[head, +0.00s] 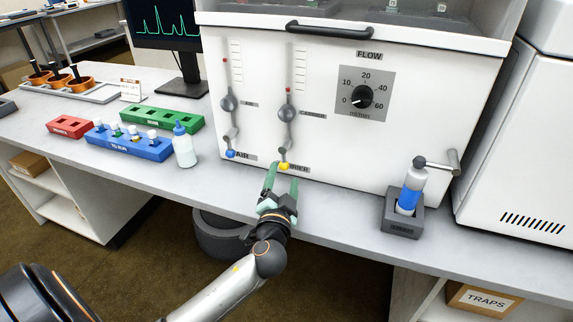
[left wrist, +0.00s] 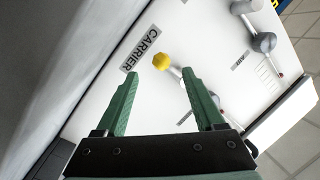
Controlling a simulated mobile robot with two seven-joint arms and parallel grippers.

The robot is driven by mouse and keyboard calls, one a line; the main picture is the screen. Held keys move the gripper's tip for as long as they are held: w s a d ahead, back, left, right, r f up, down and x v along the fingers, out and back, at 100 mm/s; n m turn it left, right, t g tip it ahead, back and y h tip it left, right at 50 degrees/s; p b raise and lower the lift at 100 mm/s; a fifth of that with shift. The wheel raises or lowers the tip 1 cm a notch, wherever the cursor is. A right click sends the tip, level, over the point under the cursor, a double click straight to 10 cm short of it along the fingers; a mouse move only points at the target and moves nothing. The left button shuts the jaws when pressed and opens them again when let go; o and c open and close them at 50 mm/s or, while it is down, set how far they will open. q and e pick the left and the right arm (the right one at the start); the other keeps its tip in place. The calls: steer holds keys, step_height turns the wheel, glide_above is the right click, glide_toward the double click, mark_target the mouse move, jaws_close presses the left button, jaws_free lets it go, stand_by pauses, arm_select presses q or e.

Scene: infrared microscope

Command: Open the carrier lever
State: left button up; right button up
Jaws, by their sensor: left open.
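The carrier lever is a small grey lever with a yellow knob (head: 284,167), low on the white front panel beside the CARRIER label. In the left wrist view the yellow knob (left wrist: 161,61) lies just beyond and between the open fingertips. My left gripper (head: 282,178), with green fingers, is open just in front of the knob; I see no clear contact. It also shows in the left wrist view (left wrist: 160,80). The air lever with a blue knob (head: 231,153) is to the left on the panel. My right gripper is not in view.
Above the levers are flow tubes and a FLOW dial (head: 362,95). A grey holder (head: 402,218) with a blue-and-white bottle stands to the right. A blue rack (head: 129,145) and a squeeze bottle (head: 184,148) stand left. The bench front between them is clear.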

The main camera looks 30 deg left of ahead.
mark_target(286, 168)
arm_select(q)
steer(key=shift+x, duration=2.75)
